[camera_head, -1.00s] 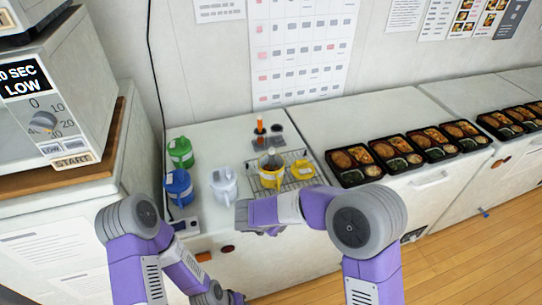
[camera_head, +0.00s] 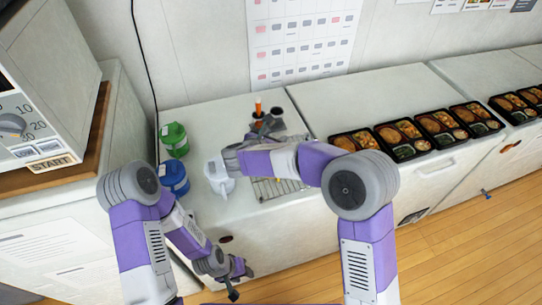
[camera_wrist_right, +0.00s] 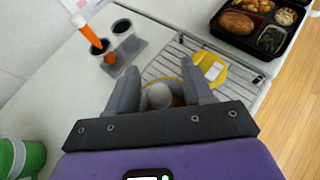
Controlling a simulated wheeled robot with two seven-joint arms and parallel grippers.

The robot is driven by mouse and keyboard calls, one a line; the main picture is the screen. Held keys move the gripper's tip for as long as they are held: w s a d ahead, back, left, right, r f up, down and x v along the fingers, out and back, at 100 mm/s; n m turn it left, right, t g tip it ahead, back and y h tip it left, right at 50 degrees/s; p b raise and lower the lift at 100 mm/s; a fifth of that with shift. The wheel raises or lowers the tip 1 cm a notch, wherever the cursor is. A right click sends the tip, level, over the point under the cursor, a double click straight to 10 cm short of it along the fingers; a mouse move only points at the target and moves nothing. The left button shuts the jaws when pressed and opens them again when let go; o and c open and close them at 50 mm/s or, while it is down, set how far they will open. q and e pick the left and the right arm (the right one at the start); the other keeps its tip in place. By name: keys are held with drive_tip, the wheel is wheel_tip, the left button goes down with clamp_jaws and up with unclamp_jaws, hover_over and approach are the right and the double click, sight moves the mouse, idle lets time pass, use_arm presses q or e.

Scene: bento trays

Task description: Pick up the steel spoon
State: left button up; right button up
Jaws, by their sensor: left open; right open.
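In the right wrist view, a rounded grey-white end (camera_wrist_right: 160,96), which looks like the steel spoon's, stands up from a yellow cup (camera_wrist_right: 176,80). It lies between the fingers of my right gripper (camera_wrist_right: 160,74), which is open around it. I cannot tell whether a finger touches it. The rest of the spoon and most of the cup are hidden by my gripper. In the head view my right gripper (camera_head: 232,158) covers the cup. My left gripper (camera_head: 241,281) is open and empty, low in front of the counter.
A wire rack (camera_wrist_right: 166,67) holds a yellow lid-like piece (camera_wrist_right: 211,68). An orange-handled tool (camera_wrist_right: 90,33) stands in a grey holder (camera_wrist_right: 125,55) beside it. A white jug (camera_head: 217,175), a blue container (camera_head: 174,178) and a green one (camera_head: 174,139) stand left. Bento trays (camera_head: 400,148) line the right.

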drive_tip(key=shift+w, duration=0.1)
drive_tip(key=shift+c, duration=0.3)
clamp_jaws()
